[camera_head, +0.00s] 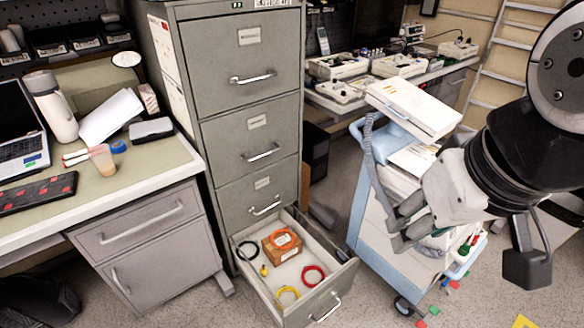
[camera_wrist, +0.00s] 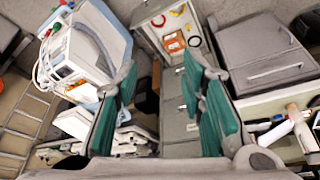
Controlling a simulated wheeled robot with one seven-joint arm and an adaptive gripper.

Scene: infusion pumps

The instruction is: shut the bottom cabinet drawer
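The grey filing cabinet (camera_head: 250,110) stands in the middle of the head view. Its bottom drawer (camera_head: 322,302) is pulled well out, with its handle on the front panel. Inside lie a brown box (camera_head: 285,252) with an orange coil on it, and black, yellow and red coils. The drawers above are shut. My gripper (camera_head: 402,225) is to the right of the open drawer and above it, apart from it, in front of the cart. In the wrist view the open drawer (camera_wrist: 142,14) shows at the top, beyond my two green-padded fingers (camera_wrist: 165,100), which are spread and empty.
A blue and white cart (camera_head: 365,225) carrying a white device (camera_head: 415,107) stands close to the drawer's right. A desk (camera_head: 130,200) with a drawer unit (camera_head: 150,245) is on the left. Bare floor shows in front of the drawer and between it and the cart.

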